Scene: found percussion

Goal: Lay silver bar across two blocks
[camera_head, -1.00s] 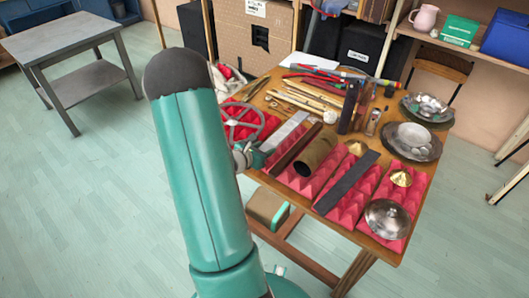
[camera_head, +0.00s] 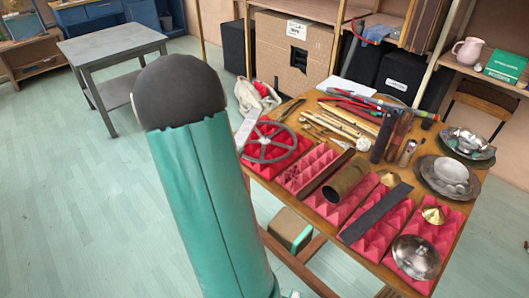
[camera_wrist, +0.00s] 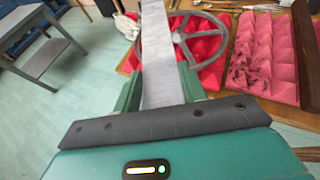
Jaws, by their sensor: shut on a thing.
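The silver bar (camera_wrist: 160,55) is a long flat grey strip in my gripper (camera_wrist: 160,88), between its two green fingers in the wrist view. It points away from me and passes over the wheel. In the head view, only one end of the silver bar (camera_head: 246,127) shows beside my arm, which hides my gripper. Red pyramid-foam blocks lie on the table: one bare block (camera_head: 304,168) shows in the middle, also in the wrist view (camera_wrist: 262,60), and another (camera_head: 283,135) lies under the wheel. I cannot tell which two blocks are meant.
A spoked grey wheel (camera_head: 270,156) lies on the left foam. A dark brown bar (camera_head: 322,173), a tube (camera_head: 346,179), a dark grey bar (camera_head: 376,212) and metal bowls and bells crowd the right. Sticks and tools fill the back. A grey table (camera_head: 112,46) stands apart.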

